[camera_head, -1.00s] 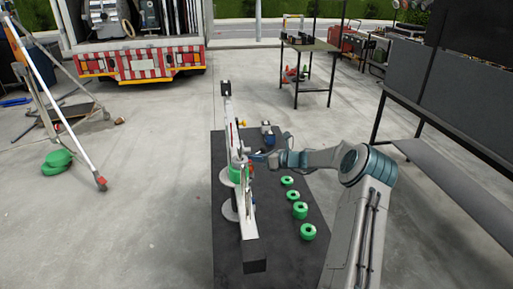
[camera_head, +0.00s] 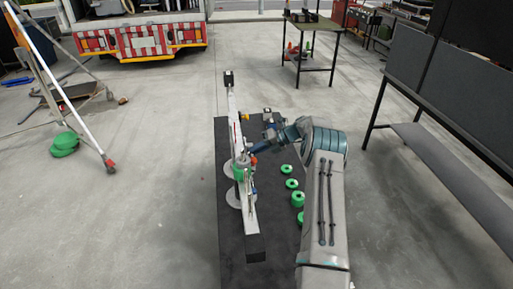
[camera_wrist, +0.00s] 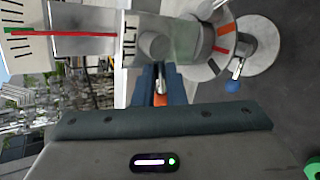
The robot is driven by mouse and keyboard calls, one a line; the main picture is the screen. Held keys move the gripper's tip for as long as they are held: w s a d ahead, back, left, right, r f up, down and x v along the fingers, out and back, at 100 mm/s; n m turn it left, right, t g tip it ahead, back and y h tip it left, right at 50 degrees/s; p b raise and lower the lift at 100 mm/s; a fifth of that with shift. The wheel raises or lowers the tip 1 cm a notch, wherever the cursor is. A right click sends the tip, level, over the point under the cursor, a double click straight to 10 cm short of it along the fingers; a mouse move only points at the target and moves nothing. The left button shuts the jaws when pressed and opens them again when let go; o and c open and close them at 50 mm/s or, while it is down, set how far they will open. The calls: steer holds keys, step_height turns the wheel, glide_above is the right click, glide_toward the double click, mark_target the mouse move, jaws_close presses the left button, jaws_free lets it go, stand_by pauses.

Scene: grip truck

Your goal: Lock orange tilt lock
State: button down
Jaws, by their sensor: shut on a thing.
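The orange tilt lock (camera_wrist: 160,99) shows in the wrist view as a small orange piece between the fingers, below a part marked TILT (camera_wrist: 130,42). My gripper (camera_wrist: 158,84) is shut on it; the fingers hide most of it. In the head view my gripper (camera_head: 254,149) is at the right side of the long white device (camera_head: 238,136), near its middle. The lock cannot be made out clearly there.
The device is over a black tabletop (camera_head: 236,272). Several green rings (camera_head: 291,184) lie right of it. A grey disc (camera_wrist: 256,40) and a small blue-handled knob (camera_wrist: 234,80) are close to the gripper. A grey bench (camera_head: 450,165) stands at the right.

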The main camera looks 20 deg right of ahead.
steer(key=shift+w+r+m+g, duration=0.15)
steer(key=shift+r+m+g, duration=0.2)
steer(key=shift+m+g, duration=0.6)
steer(key=shift+r, duration=0.1)
steer(key=c, duration=1.8)
jaws_free()
steer(key=shift+o, duration=0.2)
steer(key=shift+d+r+b, duration=0.1)
steer(key=shift+d+b, duration=0.05)
steer(key=shift+b, duration=0.15)
